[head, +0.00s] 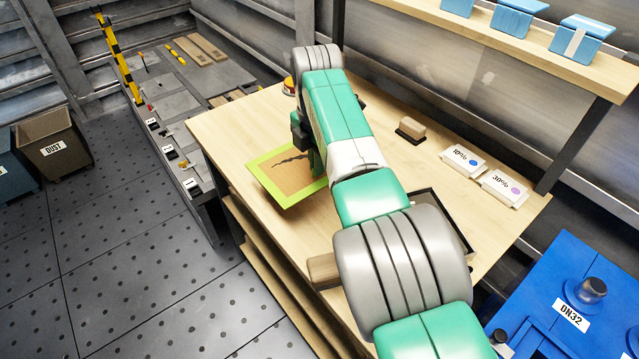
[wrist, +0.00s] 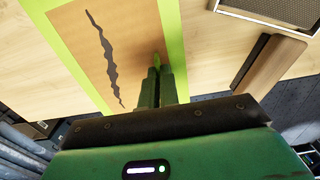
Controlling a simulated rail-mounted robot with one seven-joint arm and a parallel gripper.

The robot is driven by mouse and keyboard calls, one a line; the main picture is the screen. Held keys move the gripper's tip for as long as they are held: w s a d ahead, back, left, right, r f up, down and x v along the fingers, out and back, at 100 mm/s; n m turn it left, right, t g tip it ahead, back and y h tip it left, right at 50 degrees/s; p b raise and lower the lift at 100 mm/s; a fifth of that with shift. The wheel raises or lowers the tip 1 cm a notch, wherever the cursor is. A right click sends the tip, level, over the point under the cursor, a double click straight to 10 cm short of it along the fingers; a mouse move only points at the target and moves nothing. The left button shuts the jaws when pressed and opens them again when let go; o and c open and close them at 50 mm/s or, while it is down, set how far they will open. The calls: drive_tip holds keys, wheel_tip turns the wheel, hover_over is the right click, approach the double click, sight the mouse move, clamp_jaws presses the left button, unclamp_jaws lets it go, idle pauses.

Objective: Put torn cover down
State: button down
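The torn cover (head: 288,183) is a brown panel with a lime-green border and a jagged black tear. It shows over the left part of the wooden workbench (head: 235,130), partly hidden by my arm in the head view. In the wrist view the cover (wrist: 125,40) fills the upper middle, with the tear left of my fingers. My gripper (wrist: 157,75) has its fingers close together over the panel, with a small green piece of the cover between the tips. It looks shut on that piece. Whether the cover touches the bench or hangs just above it, I cannot tell.
A wooden-backed block (head: 411,130) and two cards marked 10% (head: 463,160) and 30% (head: 505,188) lie on the bench. A dark-rimmed tray (head: 446,215) is partly behind my arm. A dust bin (head: 53,143) stands on the floor at left. Blue boxes (head: 581,38) sit on the shelf.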

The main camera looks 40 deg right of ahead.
sight(316, 178)
wheel_tip(316, 178, down, 7)
drive_tip(key=b, duration=0.3)
drive_tip(key=shift+f, duration=0.1)
drive_tip(key=shift+r, duration=0.2)
drive_tip(key=shift+f, duration=0.15)
drive_tip(key=c, duration=1.6)
unclamp_jaws()
drive_tip(key=shift+c, duration=0.2)
wheel_tip(316, 178, up, 12)
drive_tip(key=p, duration=0.6)
drive_tip(key=shift+r+p, duration=0.25)
drive_tip(key=shift+p, duration=0.05)
drive_tip(key=shift+f, duration=0.1)
